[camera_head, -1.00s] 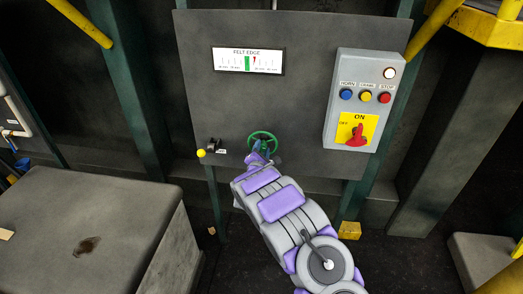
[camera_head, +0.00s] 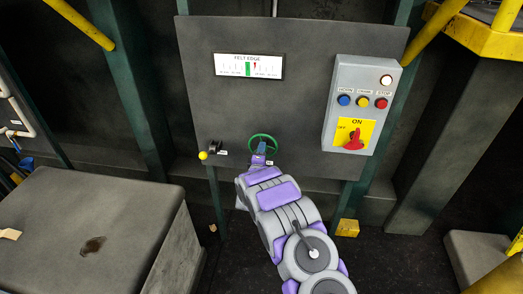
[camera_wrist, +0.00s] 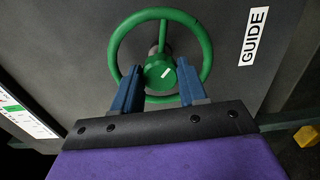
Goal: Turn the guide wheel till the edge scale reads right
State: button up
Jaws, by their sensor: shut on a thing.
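The green guide wheel (camera_head: 262,139) is mounted low on the dark grey panel. It also shows in the wrist view (camera_wrist: 203,47), beside a GUIDE label (camera_wrist: 254,38). My gripper (camera_wrist: 157,80) is shut on the wheel's round green hub (camera_wrist: 160,71), one blue finger on each side, inside the rim. The white FELT EDGE scale (camera_head: 270,68) is above the wheel. Its red pointer (camera_head: 255,68) stands just right of the green band (camera_head: 248,69). The scale's small lettering is too small to read. My arm hides the panel below the wheel.
A grey control box (camera_head: 345,80) at right carries blue, yellow and red buttons and a red ON/OFF switch (camera_head: 354,140). A small yellow-knobbed lever (camera_head: 203,155) sits left of the wheel. A grey block (camera_head: 60,205) stands at lower left.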

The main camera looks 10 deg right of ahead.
jog(key=m+b, duration=0.2)
jog(key=m, duration=0.8)
jog(key=m+b, duration=0.3)
jog(key=m, duration=0.7)
jog(key=f+m+b, duration=0.1)
jog(key=m+b, duration=0.2)
jog(key=m, duration=0.7)
jog(key=shift+a, duration=0.35)
jog(key=shift+r+m, duration=0.1)
jog(key=shift+m, duration=0.2)
jog(key=o, duration=1)
jog(key=shift+w, duration=0.1)
jog(key=shift+o, duration=0.3)
jog(key=shift+r, duration=0.15)
